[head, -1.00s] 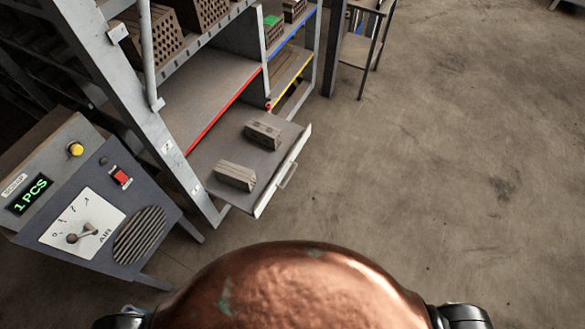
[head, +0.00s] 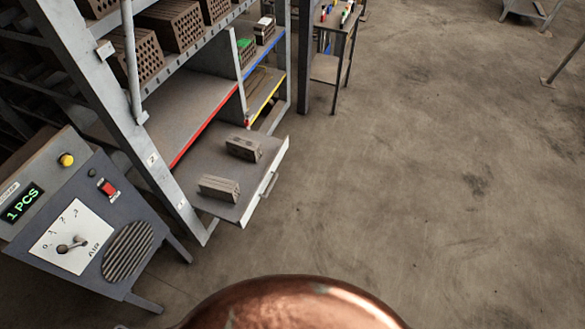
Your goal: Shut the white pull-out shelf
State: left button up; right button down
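The white pull-out shelf (head: 208,162) sticks out from the bottom of the metal rack, below the red-edged shelf. Its white front panel (head: 262,187) carries a bar handle (head: 268,186) and faces right. Two grey-brown bricks lie apart on it, a rear one (head: 244,149) and a front one (head: 219,188). Neither of my grippers shows in the head view, and nothing touches the handle.
The rack (head: 140,140) holds several hollow bricks on its upper shelf. A grey control box (head: 85,225) on legs, reading "1 PCS", stands at the left. A small table (head: 331,45) stands behind. The floor (head: 420,170) right of the shelf is clear.

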aim_at(211, 156)
jog(key=z, duration=0.15)
jog(key=i, duration=1)
jog(key=u, duration=0.65)
